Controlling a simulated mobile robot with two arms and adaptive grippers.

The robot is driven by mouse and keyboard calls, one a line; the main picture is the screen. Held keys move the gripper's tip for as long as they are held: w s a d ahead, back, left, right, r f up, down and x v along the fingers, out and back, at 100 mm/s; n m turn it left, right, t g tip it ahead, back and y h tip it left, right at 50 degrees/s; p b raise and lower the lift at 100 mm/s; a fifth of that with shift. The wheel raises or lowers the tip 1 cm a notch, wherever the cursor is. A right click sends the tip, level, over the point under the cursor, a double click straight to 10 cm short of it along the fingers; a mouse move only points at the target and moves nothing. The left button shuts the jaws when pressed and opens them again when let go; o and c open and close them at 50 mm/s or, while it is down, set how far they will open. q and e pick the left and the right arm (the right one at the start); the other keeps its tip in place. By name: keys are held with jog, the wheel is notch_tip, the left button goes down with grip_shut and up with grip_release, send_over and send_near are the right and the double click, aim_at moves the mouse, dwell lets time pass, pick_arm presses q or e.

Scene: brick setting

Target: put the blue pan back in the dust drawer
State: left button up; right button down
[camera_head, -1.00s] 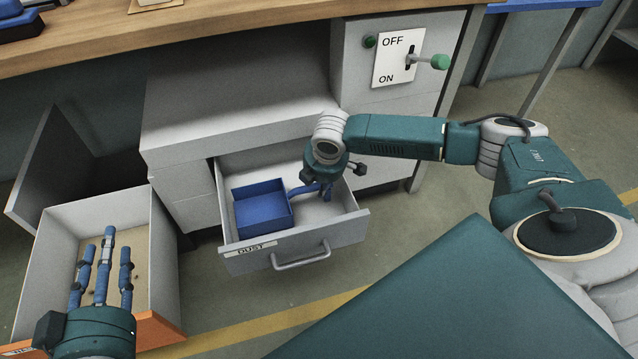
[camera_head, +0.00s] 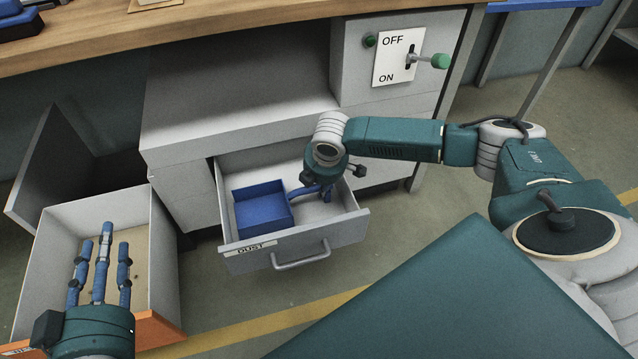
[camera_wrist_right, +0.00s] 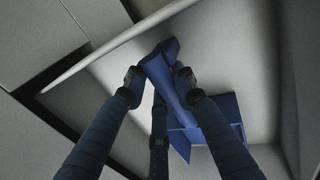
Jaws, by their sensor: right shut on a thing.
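The blue pan (camera_head: 262,208) is inside the open dust drawer (camera_head: 345,232), whose front carries the label DUST. Its open tray lies at the drawer's left side and its handle points right. My right gripper (camera_head: 322,190) is down in the drawer, shut on the pan's handle. In the right wrist view the fingers close around the blue handle (camera_wrist_right: 165,75), and part of the pan's tray (camera_wrist_right: 215,125) shows beyond. I cannot tell whether the pan touches the drawer floor. My left gripper (camera_head: 100,265) is open and empty, with fingers spread, over the bin at the left.
An open white bin (camera_head: 165,270) with an orange front and brownish contents stands at the left. A box with an OFF/ON panel (camera_head: 398,58) and a green-knobbed lever (camera_head: 438,61) stands behind the drawer. A wooden worktop (camera_head: 230,22) runs across the back.

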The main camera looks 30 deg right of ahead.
jog(key=shift+f, duration=0.1)
jog(key=c, duration=1.3)
grip_release()
jog(key=shift+c, duration=0.2)
jog(key=v, duration=1.2)
jog(key=shift+s, duration=0.2)
